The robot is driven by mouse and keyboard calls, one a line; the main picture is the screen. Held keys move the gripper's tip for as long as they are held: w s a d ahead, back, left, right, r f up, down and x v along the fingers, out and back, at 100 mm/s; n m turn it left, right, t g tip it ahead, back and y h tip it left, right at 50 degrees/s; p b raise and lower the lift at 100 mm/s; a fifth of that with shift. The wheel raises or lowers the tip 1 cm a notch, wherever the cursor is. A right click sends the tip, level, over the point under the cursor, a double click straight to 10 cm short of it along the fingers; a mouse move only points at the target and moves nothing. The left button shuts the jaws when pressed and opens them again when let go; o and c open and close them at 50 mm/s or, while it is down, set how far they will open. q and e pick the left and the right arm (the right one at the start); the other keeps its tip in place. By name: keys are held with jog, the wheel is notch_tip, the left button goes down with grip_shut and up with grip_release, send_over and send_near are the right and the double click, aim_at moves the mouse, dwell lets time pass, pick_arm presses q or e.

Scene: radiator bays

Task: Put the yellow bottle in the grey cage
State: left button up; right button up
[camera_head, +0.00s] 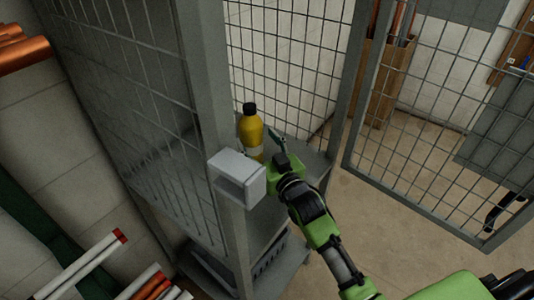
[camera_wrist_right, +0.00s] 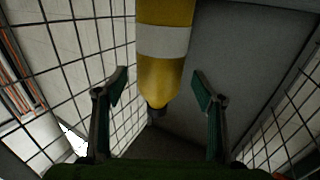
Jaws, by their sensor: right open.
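The yellow bottle (camera_head: 250,132), with a black cap and a pale label, stands upright inside the grey cage (camera_head: 207,80), on its shelf (camera_head: 310,160). My right gripper (camera_head: 270,147) reaches in through the cage's open front, just right of the bottle. In the right wrist view the bottle (camera_wrist_right: 163,70) shows between the two spread fingers of the gripper (camera_wrist_right: 160,90), with a gap on each side. I see no finger touching it. The bottle's base is partly hidden in the head view by a grey box on the cage post. My left gripper is out of view.
The grey lock box (camera_head: 237,176) sticks out from the front post, close to my right gripper. The mesh door (camera_head: 420,130) stands open at the right. A dark slatted thing (camera_head: 270,255) lies on the lower level. Red-capped white tubes (camera_head: 85,262) lie at lower left.

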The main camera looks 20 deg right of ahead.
jog(key=s, duration=0.7)
jog(key=shift+s+d, duration=0.3)
jog(key=shift+d, duration=0.15)
